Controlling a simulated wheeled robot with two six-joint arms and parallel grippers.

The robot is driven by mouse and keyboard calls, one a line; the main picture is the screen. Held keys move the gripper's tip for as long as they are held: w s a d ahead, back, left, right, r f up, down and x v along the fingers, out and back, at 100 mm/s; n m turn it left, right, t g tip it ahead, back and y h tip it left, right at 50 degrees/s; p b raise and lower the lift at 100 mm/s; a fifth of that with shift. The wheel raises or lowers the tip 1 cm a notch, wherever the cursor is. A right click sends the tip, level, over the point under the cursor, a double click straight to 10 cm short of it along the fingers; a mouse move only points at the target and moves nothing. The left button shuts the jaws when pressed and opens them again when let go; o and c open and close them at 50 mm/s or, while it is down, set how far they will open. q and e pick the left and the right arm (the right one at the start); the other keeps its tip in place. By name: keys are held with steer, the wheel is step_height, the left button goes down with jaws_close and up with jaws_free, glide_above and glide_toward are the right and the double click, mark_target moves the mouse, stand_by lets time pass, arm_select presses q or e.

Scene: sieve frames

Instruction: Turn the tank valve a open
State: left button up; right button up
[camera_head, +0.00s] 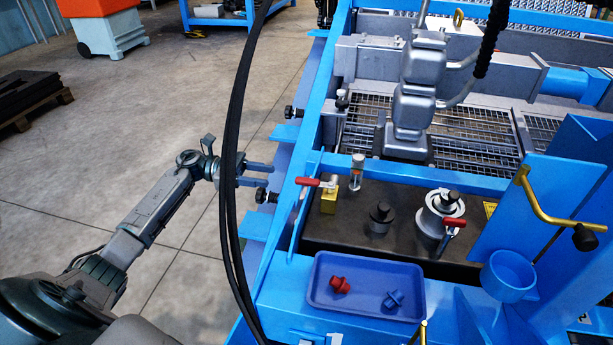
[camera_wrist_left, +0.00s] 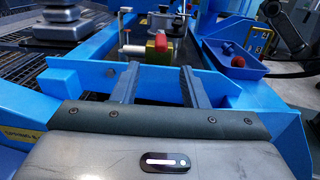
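A valve with a red lever (camera_head: 309,182) on a yellow body (camera_head: 328,201) stands at the near left corner of the dark tank top (camera_head: 350,228). The lever points left. A second red lever (camera_head: 455,222) sits beside a silver round fitting (camera_head: 441,207) at the tank's right; I cannot tell which is valve a. My left gripper (camera_head: 271,174) is open and empty, left of the blue frame and apart from the yellow valve. In the left wrist view, the red end of the lever (camera_wrist_left: 161,41) shows ahead, between and beyond the fingers (camera_wrist_left: 158,75). My right gripper is out of view.
A blue tray (camera_head: 362,305) with a red part (camera_head: 340,285) and a blue part (camera_head: 393,299) lies in front of the tank. The blue frame rail (camera_head: 297,190) runs between gripper and tank. Black cables (camera_head: 231,170) hang before my left wrist.

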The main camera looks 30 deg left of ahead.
mark_target(300, 178)
arm_select(q)
steer(key=x, duration=1)
steer(key=shift+s+d, duration=0.1)
steer(key=shift+d, duration=0.05)
steer(key=shift+c, duration=0.4)
jaws_close()
